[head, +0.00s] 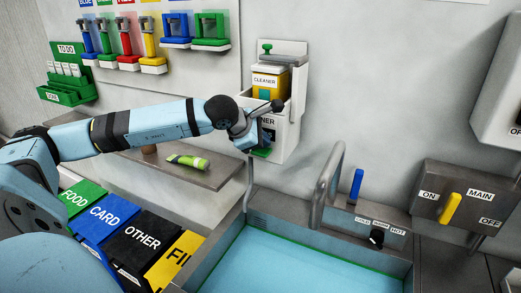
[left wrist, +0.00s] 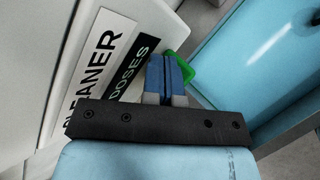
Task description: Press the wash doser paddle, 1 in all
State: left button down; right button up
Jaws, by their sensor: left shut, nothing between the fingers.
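The wash doser (head: 293,92) is a pale wall unit with a yellow container labelled CLEANER and a green knob on top. Its green paddle (head: 261,153) shows at the bottom front, partly hidden by my left gripper (head: 266,138). In the left wrist view the shut blue fingers of the left gripper (left wrist: 170,62) are over the green paddle (left wrist: 186,66), which shows to their right. The fingers hold nothing. I cannot tell whether they touch the paddle. The doser's label in the left wrist view reads CLEANER and DOSES. My right gripper is not in view.
A sink basin (head: 310,262) with blue water and a grey tap (head: 329,185) lies below right. A shelf (head: 215,178) with a green tube (head: 188,161) is below my left arm. Labelled bins (head: 150,240) stand lower left. A switch box (head: 462,198) is at right.

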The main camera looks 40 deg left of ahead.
aim_at(271, 121)
pick_arm(q)
jog(key=shift+s+f+b, duration=0.1)
jog(key=shift+f+b, duration=0.8)
jog(key=shift+b, duration=0.3)
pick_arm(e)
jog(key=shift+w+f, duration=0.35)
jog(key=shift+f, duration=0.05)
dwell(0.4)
pick_arm(q)
jog(key=shift+r, duration=1.6)
jog(key=shift+r+p, duration=0.1)
jog(key=shift+p, duration=0.2)
jog(key=shift+w+r, duration=0.2)
jog(key=shift+r, duration=0.45)
jog(key=shift+r+p, duration=1.1)
jog(key=shift+r, duration=1.25)
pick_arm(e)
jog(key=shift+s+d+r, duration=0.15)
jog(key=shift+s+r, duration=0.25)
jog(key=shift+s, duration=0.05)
